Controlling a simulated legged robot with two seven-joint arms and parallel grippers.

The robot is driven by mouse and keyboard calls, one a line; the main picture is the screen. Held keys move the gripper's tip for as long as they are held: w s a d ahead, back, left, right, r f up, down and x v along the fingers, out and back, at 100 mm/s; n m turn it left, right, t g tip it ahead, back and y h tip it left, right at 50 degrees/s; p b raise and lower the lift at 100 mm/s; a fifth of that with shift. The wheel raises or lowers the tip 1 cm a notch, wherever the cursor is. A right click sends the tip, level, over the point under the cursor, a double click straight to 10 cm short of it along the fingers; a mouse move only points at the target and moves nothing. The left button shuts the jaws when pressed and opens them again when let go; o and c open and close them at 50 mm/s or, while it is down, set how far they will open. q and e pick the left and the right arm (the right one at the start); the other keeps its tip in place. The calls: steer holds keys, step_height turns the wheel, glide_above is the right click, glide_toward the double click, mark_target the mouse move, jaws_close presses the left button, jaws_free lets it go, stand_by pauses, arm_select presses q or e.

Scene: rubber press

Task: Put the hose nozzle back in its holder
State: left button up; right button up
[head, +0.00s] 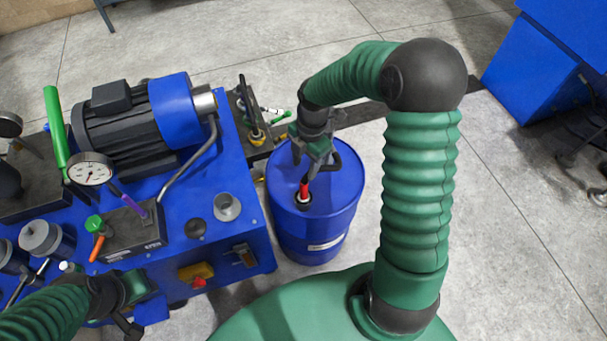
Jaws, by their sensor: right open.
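The blue machine (222,250) with a motor (125,130), gauge (91,170) and levers fills the left. Grey floor (510,220) is clear on the right, before a blue cabinet (545,75).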

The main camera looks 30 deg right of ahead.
steer(key=s+a+r+m+t, duration=0.1)
steer(key=s+a+m, duration=0.3)
steer(key=m, duration=0.6)
steer(key=s+a+r+m+t+h, duration=0.1)
steer(key=s+a+r+m, duration=0.2)
steer(key=m, duration=0.6)
steer(key=shift+s+a+m+t, duration=0.4)
steer(key=shift+s+a, duration=0.1)
steer(key=shift+s, duration=0.65)
